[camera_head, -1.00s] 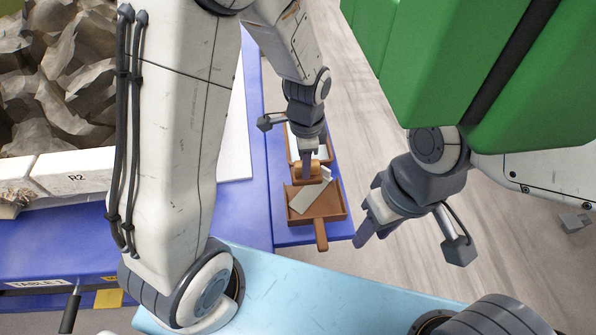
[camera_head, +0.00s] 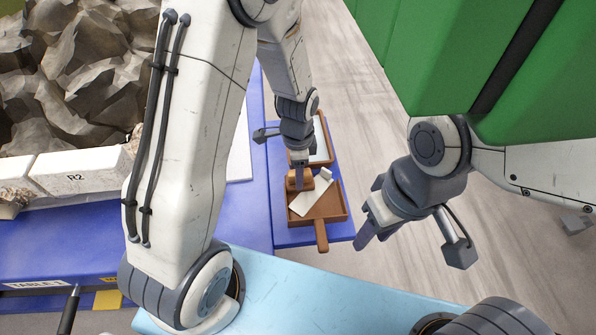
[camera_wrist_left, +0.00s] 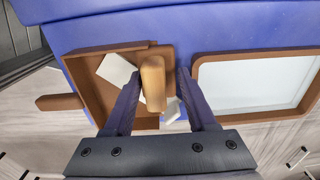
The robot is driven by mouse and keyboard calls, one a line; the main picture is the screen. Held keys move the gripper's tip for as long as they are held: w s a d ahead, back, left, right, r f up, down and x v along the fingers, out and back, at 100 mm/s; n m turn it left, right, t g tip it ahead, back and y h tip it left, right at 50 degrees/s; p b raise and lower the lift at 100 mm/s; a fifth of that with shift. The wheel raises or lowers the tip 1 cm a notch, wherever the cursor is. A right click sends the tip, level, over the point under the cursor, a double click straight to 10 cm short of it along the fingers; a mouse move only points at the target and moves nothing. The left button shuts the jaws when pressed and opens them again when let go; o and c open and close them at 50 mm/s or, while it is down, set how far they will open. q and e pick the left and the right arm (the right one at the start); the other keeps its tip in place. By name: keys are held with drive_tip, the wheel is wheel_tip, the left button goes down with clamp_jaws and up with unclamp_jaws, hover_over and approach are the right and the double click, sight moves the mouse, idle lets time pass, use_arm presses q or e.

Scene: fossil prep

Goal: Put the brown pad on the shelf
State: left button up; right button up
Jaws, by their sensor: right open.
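The brown pad (camera_head: 305,183) is a small tan-brown block at the far-left part of the dustpan-like brown tray on the blue table. In the left wrist view the pad (camera_wrist_left: 153,82) stands between the two fingers of my left gripper (camera_wrist_left: 160,82), with a gap visible on the right side. My left gripper (camera_head: 299,180) points down over the pad and looks open around it. My right gripper (camera_head: 370,214) is open and empty, over the floor right of the blue table. I cannot identify a shelf in these views.
The brown tray (camera_head: 322,241) has a handle and holds pale pieces (camera_head: 312,197). A brown-framed pale panel (camera_wrist_left: 250,82) lies beside it. A large rock block (camera_head: 70,90) fills the left. A green body (camera_head: 450,50) hangs at upper right.

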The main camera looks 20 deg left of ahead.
use_arm(q)
wheel_tip(320, 180, up, 11)
drive_tip(key=p, duration=0.2)
drive_tip(key=s+d+r+n, duration=0.3)
drive_tip(key=s+d, duration=0.1)
drive_tip(key=s, duration=0.6)
drive_tip(key=s+d+r+n+h, duration=0.1)
drive_tip(key=s+d+r+n, duration=0.2)
drive_tip(key=s, duration=0.6)
drive_tip(key=shift+s+d+r, duration=0.35)
drive_tip(key=shift+d+r, duration=0.2)
drive_tip(key=shift+d, duration=0.05)
drive_tip(key=shift+r, duration=0.1)
wheel_tip(320, 180, up, 7)
drive_tip(key=p, duration=0.6)
drive_tip(key=shift+p, duration=0.3)
